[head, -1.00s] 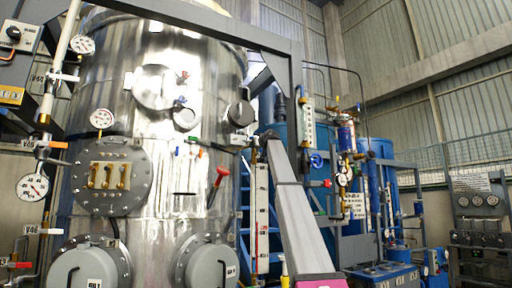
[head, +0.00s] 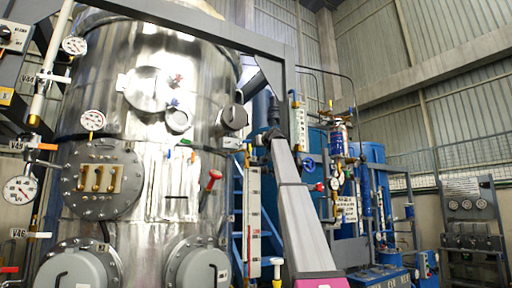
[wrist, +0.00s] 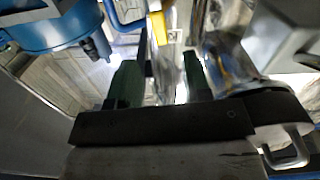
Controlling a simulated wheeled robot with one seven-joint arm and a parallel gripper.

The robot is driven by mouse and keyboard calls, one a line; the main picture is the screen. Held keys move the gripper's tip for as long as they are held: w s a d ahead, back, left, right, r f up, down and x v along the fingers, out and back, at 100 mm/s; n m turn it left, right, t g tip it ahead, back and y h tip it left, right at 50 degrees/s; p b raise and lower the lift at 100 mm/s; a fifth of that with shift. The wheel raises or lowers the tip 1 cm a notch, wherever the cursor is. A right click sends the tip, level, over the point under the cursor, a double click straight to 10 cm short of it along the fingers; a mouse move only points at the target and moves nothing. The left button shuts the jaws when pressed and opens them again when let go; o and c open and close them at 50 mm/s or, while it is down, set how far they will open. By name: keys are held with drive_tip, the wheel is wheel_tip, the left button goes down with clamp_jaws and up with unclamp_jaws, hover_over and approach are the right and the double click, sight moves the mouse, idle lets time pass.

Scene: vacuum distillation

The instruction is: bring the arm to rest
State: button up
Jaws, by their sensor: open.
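My gripper (wrist: 160,78) shows in the wrist view as two dark green fingers set apart, with nothing held between them. A yellow part and shiny metal pipework lie beyond the fingers, blurred; I cannot tell their distance. In the head view my grey arm link (head: 302,220) with a pink lower end rises in front of the equipment. My gripper cannot be made out there.
A large steel vessel (head: 150,140) with gauges, valves and round ports fills the left of the head view. A dark overhead beam (head: 200,22) crosses above it. Blue tanks (head: 373,155) and piping stand behind my arm. A gauge panel (head: 470,215) stands at far right.

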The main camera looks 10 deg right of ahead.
idle(0.5)
drive_tip(key=a+f+m+g+h, duration=0.25)
drive_tip(key=f+g, duration=0.35)
drive_tip(key=f, duration=4.7)
drive_tip(key=s+a+f+g, duration=0.1)
drive_tip(key=s+f+g, duration=0.1)
drive_tip(key=s+f, duration=0.8)
drive_tip(key=s+a+f+m+g+h, duration=0.1)
drive_tip(key=s+a+f+g, duration=0.15)
drive_tip(key=f, duration=1.35)
drive_tip(key=s+f+g, duration=0.2)
drive_tip(key=s+f, duration=0.6)
drive_tip(key=f, duration=0.5)
drive_tip(key=s+f+g+h, duration=0.1)
drive_tip(key=s+f+g, duration=0.1)
drive_tip(key=s+f, duration=0.7)
drive_tip(key=s+f+m+g+h, duration=0.1)
drive_tip(key=s+f+g, duration=0.1)
drive_tip(key=s+f, duration=0.7)
drive_tip(key=s, duration=0.7)
drive_tip(key=shift+s+a+f+g, duration=0.15)
drive_tip(key=shift+s+a+g, duration=0.15)
drive_tip(key=shift+a+g, duration=0.1)
